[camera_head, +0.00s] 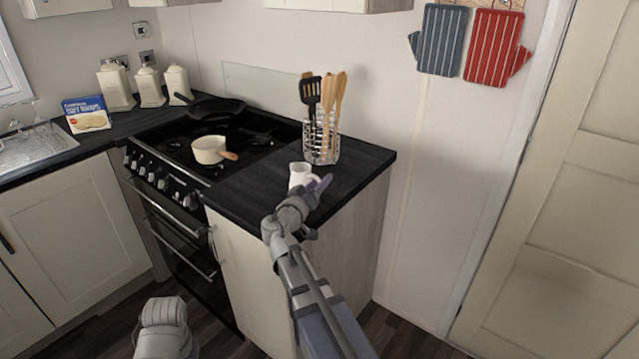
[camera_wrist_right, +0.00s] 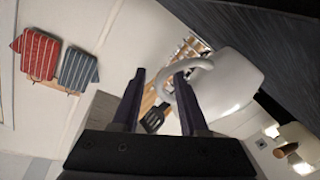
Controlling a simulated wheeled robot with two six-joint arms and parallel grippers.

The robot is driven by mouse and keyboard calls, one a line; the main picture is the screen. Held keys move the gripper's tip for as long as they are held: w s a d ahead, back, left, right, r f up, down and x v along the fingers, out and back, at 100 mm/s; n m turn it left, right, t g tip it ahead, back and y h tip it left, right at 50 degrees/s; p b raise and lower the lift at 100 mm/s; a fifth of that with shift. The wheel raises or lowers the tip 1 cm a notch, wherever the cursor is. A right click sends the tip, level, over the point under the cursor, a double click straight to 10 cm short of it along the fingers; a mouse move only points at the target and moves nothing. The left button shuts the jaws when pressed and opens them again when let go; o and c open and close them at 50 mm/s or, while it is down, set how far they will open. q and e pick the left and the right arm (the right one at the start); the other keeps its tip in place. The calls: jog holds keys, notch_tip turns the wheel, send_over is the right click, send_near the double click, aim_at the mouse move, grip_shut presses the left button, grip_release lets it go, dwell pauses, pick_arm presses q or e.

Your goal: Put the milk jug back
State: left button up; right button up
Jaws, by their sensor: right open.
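The white milk jug (camera_head: 299,175) stands upright on the dark worktop, in front of the utensil holder. My right gripper (camera_head: 319,186) is at the jug's right side, by its handle. In the right wrist view the jug (camera_wrist_right: 232,85) is large at the right, and its curved handle reaches toward the gap between the fingertips of my right gripper (camera_wrist_right: 161,74). The gripper is open, and the handle lies close to one fingertip; I cannot tell whether they touch. My left gripper is not in view.
A wire utensil holder (camera_head: 321,153) with spatulas and spoons stands behind the jug. A cream saucepan (camera_head: 209,150) and a black frying pan (camera_head: 213,108) are on the hob at left. The worktop (camera_head: 362,160) is clear at right, up to its edge.

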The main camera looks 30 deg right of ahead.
jog(key=shift+r, duration=0.25)
jog(key=v, duration=1.2)
jog(key=shift+f, duration=0.1)
dwell(0.8)
